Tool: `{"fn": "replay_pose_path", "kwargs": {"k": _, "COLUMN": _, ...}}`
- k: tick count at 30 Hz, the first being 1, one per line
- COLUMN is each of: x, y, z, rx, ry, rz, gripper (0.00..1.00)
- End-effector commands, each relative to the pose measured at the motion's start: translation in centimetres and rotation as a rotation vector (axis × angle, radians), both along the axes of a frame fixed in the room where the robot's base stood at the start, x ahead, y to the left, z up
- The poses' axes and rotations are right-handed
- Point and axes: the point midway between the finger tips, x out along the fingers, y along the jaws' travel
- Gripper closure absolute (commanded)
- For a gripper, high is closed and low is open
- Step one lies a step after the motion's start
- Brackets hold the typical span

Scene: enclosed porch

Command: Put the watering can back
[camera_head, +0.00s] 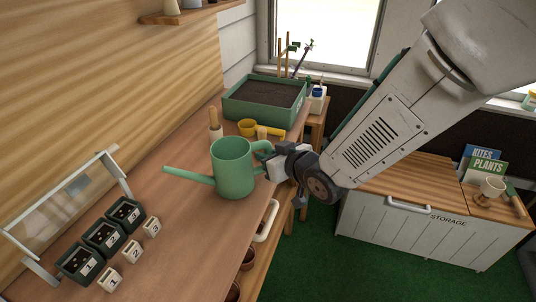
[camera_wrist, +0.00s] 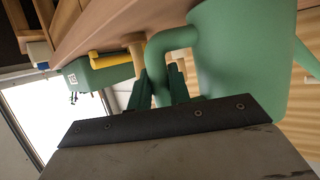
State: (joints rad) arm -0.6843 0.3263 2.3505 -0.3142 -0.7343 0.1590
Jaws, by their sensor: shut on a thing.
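The green watering can (camera_head: 232,168) is upright at the wooden bench, its spout pointing left and its handle to the right. I cannot tell whether its base touches the bench top. My gripper (camera_head: 272,163) comes from the right and is shut on the can's handle. In the wrist view the can (camera_wrist: 240,60) fills the upper right, and its handle (camera_wrist: 160,62) passes between my two dark green fingers (camera_wrist: 162,85). The fingertips are partly hidden by the handle in the head view.
Behind the can are a green soil planter (camera_head: 262,100), a yellow scoop (camera_head: 249,127) and a wooden-handled tool (camera_head: 214,122). Numbered pots (camera_head: 103,237) and blocks (camera_head: 132,251) stand front left by a clear panel (camera_head: 68,205). A storage chest (camera_head: 420,205) stands right.

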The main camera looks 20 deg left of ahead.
Motion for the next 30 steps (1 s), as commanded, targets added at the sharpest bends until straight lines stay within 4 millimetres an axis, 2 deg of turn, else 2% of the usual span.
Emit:
{"fn": "replay_pose_path", "kwargs": {"k": 11, "x": 0.0, "y": 0.1, "z": -0.5, "rx": 0.001, "ry": -0.001, "rz": 0.000, "gripper": 1.00}}
{"fn": "replay_pose_path", "kwargs": {"k": 12, "x": 0.0, "y": 0.1, "z": -0.5, "rx": 0.000, "ry": -0.001, "rz": 0.000, "gripper": 0.70}}
{"fn": "replay_pose_path", "kwargs": {"k": 13, "x": 0.0, "y": 0.1, "z": -0.5, "rx": 0.000, "ry": -0.001, "rz": 0.000, "gripper": 0.61}}
{"fn": "replay_pose_path", "kwargs": {"k": 14, "x": 0.0, "y": 0.1, "z": -0.5, "rx": 0.000, "ry": -0.001, "rz": 0.000, "gripper": 0.59}}
{"fn": "replay_pose_path", "kwargs": {"k": 24, "x": -0.1, "y": 0.0, "z": -0.1, "rx": 0.001, "ry": -0.002, "rz": 0.001, "gripper": 0.59}}
{"fn": "replay_pose_path", "kwargs": {"k": 30, "x": -1.2, "y": -1.5, "z": 1.1, "rx": 0.002, "ry": -0.004, "rz": 0.012, "gripper": 0.59}}
